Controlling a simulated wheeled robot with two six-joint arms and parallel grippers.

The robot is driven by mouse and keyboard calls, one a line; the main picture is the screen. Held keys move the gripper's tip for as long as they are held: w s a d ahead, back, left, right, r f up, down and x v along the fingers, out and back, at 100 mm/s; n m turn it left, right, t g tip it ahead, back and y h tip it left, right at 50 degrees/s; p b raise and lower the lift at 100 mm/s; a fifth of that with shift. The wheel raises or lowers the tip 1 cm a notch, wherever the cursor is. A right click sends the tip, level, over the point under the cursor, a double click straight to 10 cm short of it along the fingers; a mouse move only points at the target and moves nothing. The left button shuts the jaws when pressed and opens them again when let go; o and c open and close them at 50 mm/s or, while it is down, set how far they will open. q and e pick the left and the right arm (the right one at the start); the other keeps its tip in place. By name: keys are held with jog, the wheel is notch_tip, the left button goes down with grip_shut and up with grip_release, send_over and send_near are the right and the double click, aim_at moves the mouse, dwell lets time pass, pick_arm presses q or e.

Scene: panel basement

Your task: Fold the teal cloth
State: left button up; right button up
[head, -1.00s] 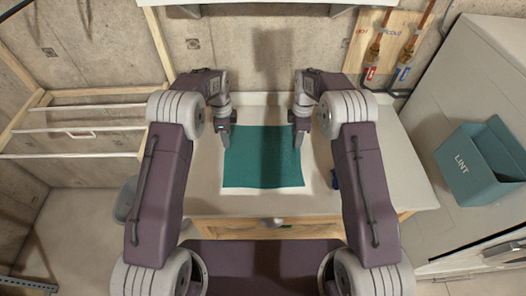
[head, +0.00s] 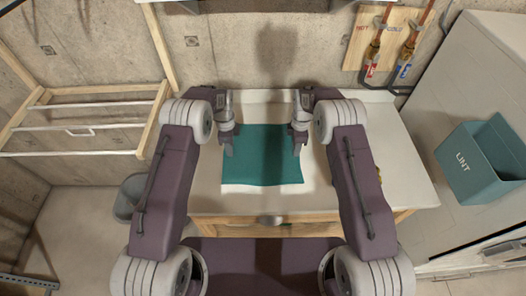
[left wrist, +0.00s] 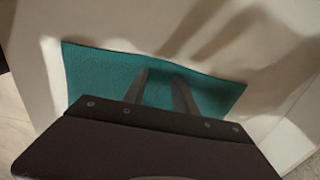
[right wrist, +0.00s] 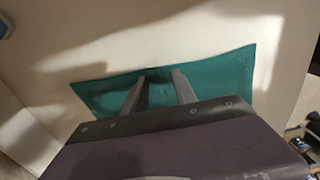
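The teal cloth (head: 262,155) lies spread on the white worktop in front of me, a roughly rectangular patch. My left gripper (head: 228,149) is over its left edge, and my right gripper (head: 298,148) is over its right edge. Both point down. In the left wrist view the two fingers (left wrist: 162,90) stand apart across the cloth (left wrist: 100,75), with teal between them. In the right wrist view the fingers (right wrist: 160,90) also stand apart over the cloth (right wrist: 230,75). Whether the fingertips touch it, I cannot tell. Nothing is held.
The white worktop (head: 400,180) has free room to the right of the cloth. A teal lint bin (head: 482,160) is on the grey machine at the right. A grey bucket (head: 128,198) stands left of the worktop. Pipes with valves (head: 385,50) are on the back wall.

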pick_arm(q)
grip_shut()
pick_arm(e)
jog(key=shift+f, duration=0.1)
grip_shut()
pick_arm(q)
jog(key=shift+f, duration=0.1)
